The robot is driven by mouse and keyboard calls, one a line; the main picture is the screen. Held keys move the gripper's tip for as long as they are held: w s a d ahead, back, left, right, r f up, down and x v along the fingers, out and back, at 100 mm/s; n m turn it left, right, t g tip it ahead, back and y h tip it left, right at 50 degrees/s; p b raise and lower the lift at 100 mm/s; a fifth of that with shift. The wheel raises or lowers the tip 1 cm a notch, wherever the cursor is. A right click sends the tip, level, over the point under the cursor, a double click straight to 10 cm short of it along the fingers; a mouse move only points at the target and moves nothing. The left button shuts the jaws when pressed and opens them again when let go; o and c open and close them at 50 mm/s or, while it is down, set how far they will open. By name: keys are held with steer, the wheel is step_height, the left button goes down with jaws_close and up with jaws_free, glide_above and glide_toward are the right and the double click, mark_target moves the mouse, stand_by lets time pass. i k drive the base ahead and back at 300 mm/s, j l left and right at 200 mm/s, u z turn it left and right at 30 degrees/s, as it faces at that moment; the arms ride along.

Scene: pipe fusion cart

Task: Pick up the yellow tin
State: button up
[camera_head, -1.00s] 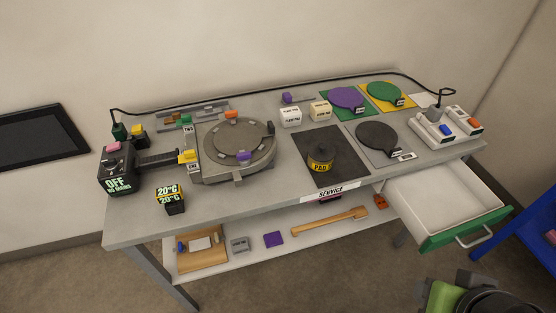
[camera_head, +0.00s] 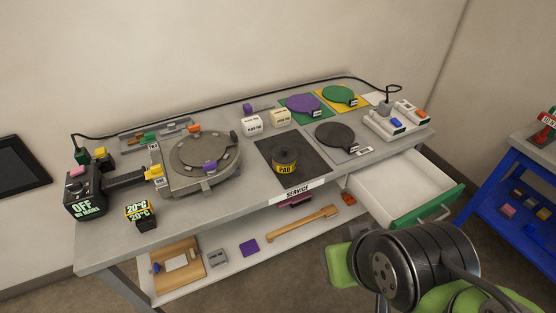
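A squat round tin (camera_head: 285,159) with a dark top and a yellow band lettered PAD stands upright on the black mat (camera_head: 301,181) near the front middle of the bench. It is the only tin with yellow on it that I see. My arm, green and dark grey, shows at the bottom right, in front of the bench and well apart from the tin. My gripper's fingertips do not show.
A round grey turntable (camera_head: 203,186) stands left of the mat. An open white drawer with a green front (camera_head: 427,208) juts out at the right. A blue rack (camera_head: 501,200) stands further right. Purple, green and black discs lie behind and right of the tin.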

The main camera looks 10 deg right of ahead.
mark_target(281, 169)
steer(key=i+j+u, duration=0.3)
steer(key=i+u, duration=0.15)
steer(key=i+j+u, duration=0.1)
steer(key=i+u, duration=0.35)
